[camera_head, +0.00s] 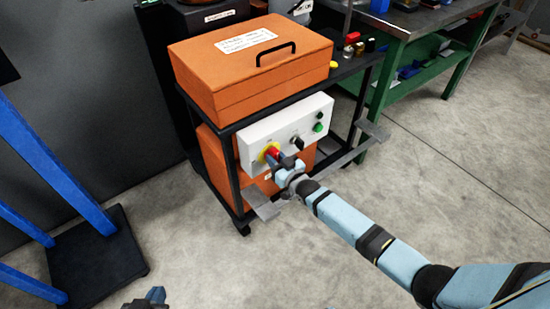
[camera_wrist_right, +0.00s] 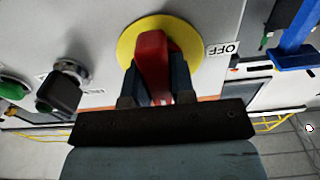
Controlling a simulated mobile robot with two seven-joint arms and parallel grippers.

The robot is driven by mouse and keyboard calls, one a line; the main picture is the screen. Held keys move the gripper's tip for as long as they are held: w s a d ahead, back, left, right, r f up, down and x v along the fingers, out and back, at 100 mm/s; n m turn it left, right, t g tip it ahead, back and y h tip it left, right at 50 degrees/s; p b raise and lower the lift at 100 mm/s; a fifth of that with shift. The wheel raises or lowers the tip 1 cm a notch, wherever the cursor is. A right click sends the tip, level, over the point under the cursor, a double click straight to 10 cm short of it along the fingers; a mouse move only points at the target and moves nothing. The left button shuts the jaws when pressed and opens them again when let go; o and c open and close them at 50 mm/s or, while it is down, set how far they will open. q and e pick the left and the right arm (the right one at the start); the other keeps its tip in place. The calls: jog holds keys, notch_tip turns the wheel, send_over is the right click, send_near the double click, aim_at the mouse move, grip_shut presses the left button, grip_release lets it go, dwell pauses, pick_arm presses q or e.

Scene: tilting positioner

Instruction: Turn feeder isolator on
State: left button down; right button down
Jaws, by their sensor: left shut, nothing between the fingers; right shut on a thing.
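The feeder isolator is a red handle (camera_head: 272,151) on a yellow disc (camera_head: 263,157), on the front of a white control panel (camera_head: 256,131). In the right wrist view the red handle (camera_wrist_right: 153,58) stands out from the yellow disc (camera_wrist_right: 188,38), with an OFF label (camera_wrist_right: 222,49) beside the disc. My right gripper (camera_wrist_right: 157,85) is shut on the handle, one finger on each side; in the head view it (camera_head: 277,159) partly covers the isolator. My left gripper (camera_head: 152,298) is shut and empty at the bottom edge, low and away from the panel.
A black selector knob (camera_head: 297,142) and green buttons (camera_head: 318,127) sit on the same panel. An orange case (camera_head: 240,75) rests on the black cart above it. A grey bar (camera_head: 330,166) runs in front of the cart. A green workbench (camera_head: 395,60) stands behind right. Floor in front is clear.

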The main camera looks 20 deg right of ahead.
pick_arm(q)
jog(key=shift+r, duration=0.15)
jog(key=shift+r, duration=0.1)
pick_arm(e)
jog(key=c, duration=1)
grip_release()
jog(key=shift+o, duration=0.2)
jog(key=shift+s, duration=0.1)
pick_arm(q)
jog(key=shift+s+a+p, duration=0.15)
jog(key=shift+a+p, duration=0.05)
jog(key=shift+p, duration=0.95)
pick_arm(e)
jog(key=v, duration=1.3)
jog(key=shift+s, duration=0.35)
jog(key=shift+d, duration=0.1)
